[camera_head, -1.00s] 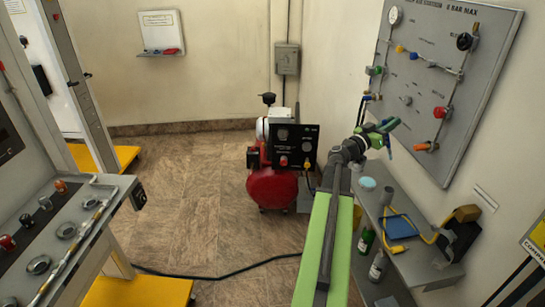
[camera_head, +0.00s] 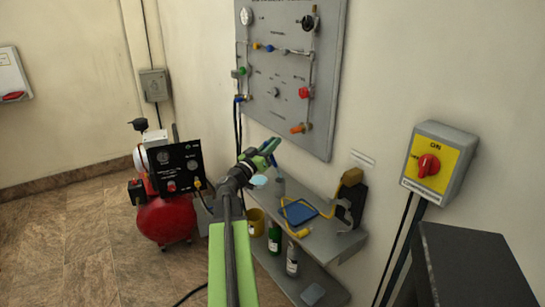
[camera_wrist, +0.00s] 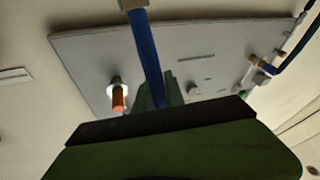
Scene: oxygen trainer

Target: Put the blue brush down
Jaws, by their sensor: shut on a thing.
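My gripper (camera_head: 265,154), green and dark grey, is at the end of my outstretched arm, above the left end of the wall shelf. It is shut on the blue brush (camera_wrist: 146,55), whose blue shaft stands out beyond the jaws in the wrist view, with a tan part at its top edge. In the head view the brush is small and partly hidden by the green jaws. The grey shelf (camera_head: 338,241) lies below and to the right of the gripper. A blue pad (camera_head: 299,214) and a yellow tube (camera_head: 290,227) lie on it.
A black holder with a brown top (camera_head: 350,194) stands at the shelf's right end. A light blue disc (camera_head: 258,180) and a yellow cup (camera_head: 256,220) are near the left end. Bottles (camera_head: 274,238) stand on the lower shelf. A gauge panel (camera_head: 290,75) hangs above.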

